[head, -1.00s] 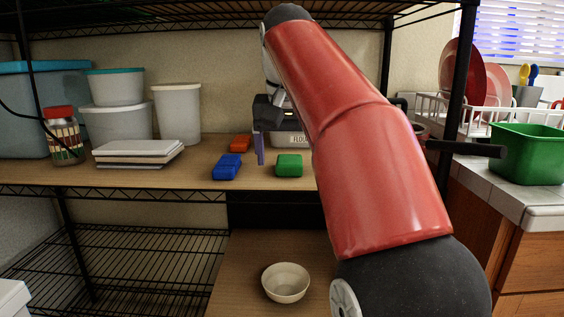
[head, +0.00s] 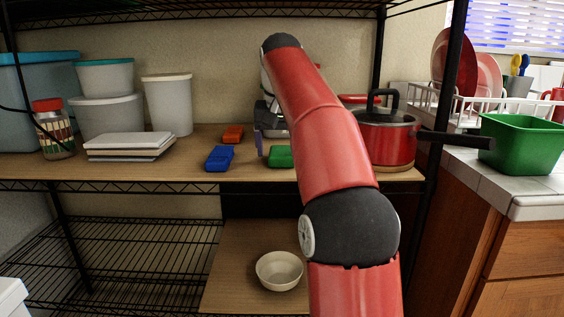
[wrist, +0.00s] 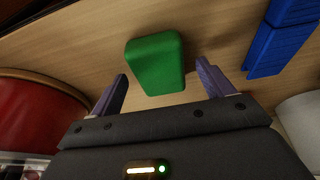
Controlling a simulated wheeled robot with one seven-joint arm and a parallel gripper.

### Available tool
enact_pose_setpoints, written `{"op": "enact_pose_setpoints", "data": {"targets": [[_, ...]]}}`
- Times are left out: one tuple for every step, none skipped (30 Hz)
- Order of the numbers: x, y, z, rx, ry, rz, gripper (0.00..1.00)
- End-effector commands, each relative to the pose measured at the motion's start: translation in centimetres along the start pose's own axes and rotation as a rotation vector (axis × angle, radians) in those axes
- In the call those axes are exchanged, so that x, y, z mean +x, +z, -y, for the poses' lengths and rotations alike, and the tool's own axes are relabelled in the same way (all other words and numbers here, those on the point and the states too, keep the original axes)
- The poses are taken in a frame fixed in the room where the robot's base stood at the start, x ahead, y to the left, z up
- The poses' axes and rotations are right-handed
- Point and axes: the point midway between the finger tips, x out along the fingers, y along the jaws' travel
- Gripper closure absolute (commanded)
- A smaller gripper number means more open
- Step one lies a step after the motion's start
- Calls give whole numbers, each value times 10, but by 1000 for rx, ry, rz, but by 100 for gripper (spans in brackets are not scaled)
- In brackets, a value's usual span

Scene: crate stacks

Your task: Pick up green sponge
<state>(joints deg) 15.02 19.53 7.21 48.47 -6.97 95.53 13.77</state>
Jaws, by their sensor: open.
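The green sponge (head: 280,157) lies on the wooden shelf, its right end hidden behind my arm in the head view. In the wrist view the green sponge (wrist: 155,62) shows whole, just ahead of and between my fingertips. My gripper (wrist: 163,74) is open and empty, with one purple-grey finger to each side of the sponge's near end. I see no clear contact. In the head view my gripper (head: 262,141) is partly hidden by my arm, close to the sponge.
A red pot (head: 386,140) stands to the right. A bowl (head: 279,270) sits on the lower shelf.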

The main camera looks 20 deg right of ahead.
Motion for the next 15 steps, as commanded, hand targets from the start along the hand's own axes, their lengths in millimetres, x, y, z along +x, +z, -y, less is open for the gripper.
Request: {"op": "enact_pose_setpoints", "data": {"targets": [[6, 1, 0, 0, 0, -1, 20], [8, 0, 0, 0, 0, -1, 20], [8, 0, 0, 0, 0, -2, 20], [8, 0, 0, 0, 0, -2, 20], [7, 0, 0, 0, 0, -2, 20], [7, 0, 0, 0, 0, -2, 20], [7, 0, 0, 0, 0, -2, 20], [7, 0, 0, 0, 0, -2, 20], [7, 0, 0, 0, 0, -2, 25], [7, 0, 0, 0, 0, -2, 29], [7, 0, 0, 0, 0, -1, 33], [7, 0, 0, 0, 0, -1, 38], [7, 0, 0, 0, 0, -1, 42], [7, 0, 0, 0, 0, -1, 46], [7, 0, 0, 0, 0, -1, 51]]}}
